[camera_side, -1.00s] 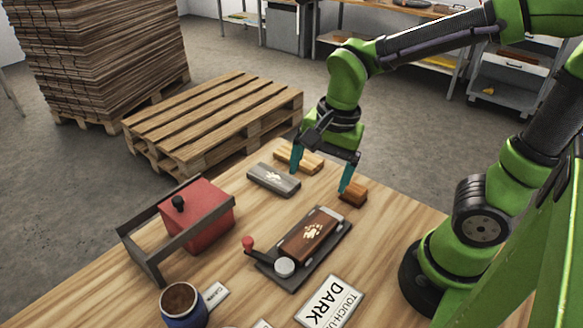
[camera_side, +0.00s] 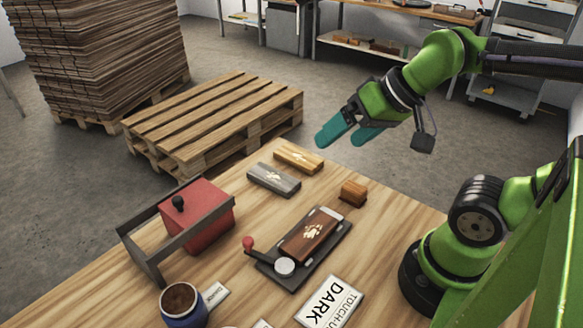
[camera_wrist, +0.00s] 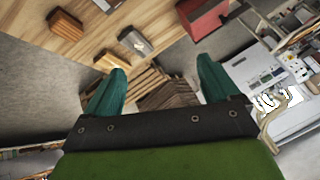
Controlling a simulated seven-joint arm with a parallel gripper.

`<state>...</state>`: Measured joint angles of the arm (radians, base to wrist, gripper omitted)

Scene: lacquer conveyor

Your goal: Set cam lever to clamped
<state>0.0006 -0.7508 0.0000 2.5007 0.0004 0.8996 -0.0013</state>
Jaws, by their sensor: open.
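The cam lever (camera_side: 248,243) has a red ball knob on a dark arm. It sticks out to the left from a round light-grey hub (camera_side: 285,267) at the near end of a dark clamp plate (camera_side: 328,254). A dark brown block (camera_side: 309,235) with a pale leaf-like mark lies on the plate. My gripper (camera_side: 343,139) is raised beyond the far edge of the table, well away from the lever, fingers pointing left. It is open and empty; its teal fingers are spread in the wrist view (camera_wrist: 160,78). The lever is not clearly visible in the wrist view.
A grey block (camera_side: 273,179), a yellow-tan block (camera_side: 298,159) and a small brown block (camera_side: 353,193) lie on the table (camera_side: 225,268). A red box (camera_side: 208,222) under a dark frame stands left. A blue cup (camera_side: 183,305) and a DARK sign (camera_side: 328,303) are in front.

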